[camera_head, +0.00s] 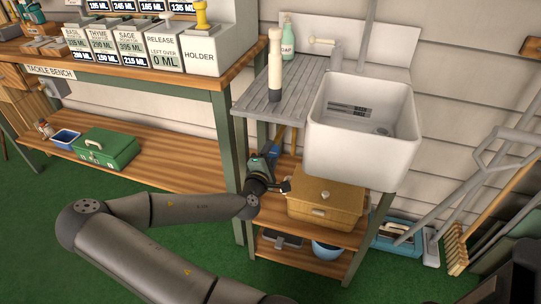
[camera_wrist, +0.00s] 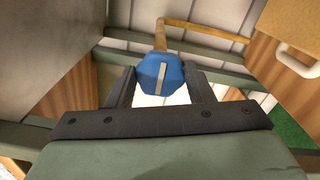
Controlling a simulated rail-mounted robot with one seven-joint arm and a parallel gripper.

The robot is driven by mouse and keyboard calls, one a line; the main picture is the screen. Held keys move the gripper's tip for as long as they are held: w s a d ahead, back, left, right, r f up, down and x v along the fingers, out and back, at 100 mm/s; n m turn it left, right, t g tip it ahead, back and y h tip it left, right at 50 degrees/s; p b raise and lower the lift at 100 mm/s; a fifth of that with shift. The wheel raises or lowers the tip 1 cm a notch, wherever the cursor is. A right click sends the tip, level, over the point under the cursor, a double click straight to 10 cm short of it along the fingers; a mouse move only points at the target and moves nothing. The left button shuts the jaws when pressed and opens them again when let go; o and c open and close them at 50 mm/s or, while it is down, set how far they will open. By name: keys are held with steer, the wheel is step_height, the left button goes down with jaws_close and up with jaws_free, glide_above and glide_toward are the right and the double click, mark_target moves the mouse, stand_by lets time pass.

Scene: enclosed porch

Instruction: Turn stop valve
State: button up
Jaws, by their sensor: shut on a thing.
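The stop valve's blue knob (camera_wrist: 158,80) has a pale stripe across its face. It sits at the end of a copper-coloured pipe (camera_wrist: 196,29) under the sink stand. In the wrist view my gripper (camera_wrist: 160,90) has its two dark fingers on either side of the knob, shut on it. In the head view my gripper (camera_head: 271,158) reaches under the grey drainboard, left of the wooden box, and a bit of the blue knob (camera_head: 276,151) shows at its tip. The far side of the knob and the valve body are hidden.
The white sink (camera_head: 362,120) and slatted drainboard (camera_head: 276,88) are above my gripper. A wooden box (camera_head: 325,203) stands on the shelf close to the right. The stand's green legs and the tackle bench (camera_head: 125,72) at left bound the space.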

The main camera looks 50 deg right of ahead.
steer(key=m, duration=0.4)
steer(key=m+b, duration=0.1)
steer(key=m, duration=0.1)
steer(key=shift+f+m, duration=0.25)
steer(key=shift+m, duration=0.05)
steer(key=m+b, duration=0.2)
steer(key=m, duration=0.3)
steer(key=shift+w+m, duration=0.1)
steer(key=shift+m, duration=0.3)
steer(key=o, duration=0.7)
steer(key=shift+a, duration=0.1)
steer(key=p+v, duration=1.3)
steer(key=v, duration=0.4)
steer(key=shift+a, duration=0.15)
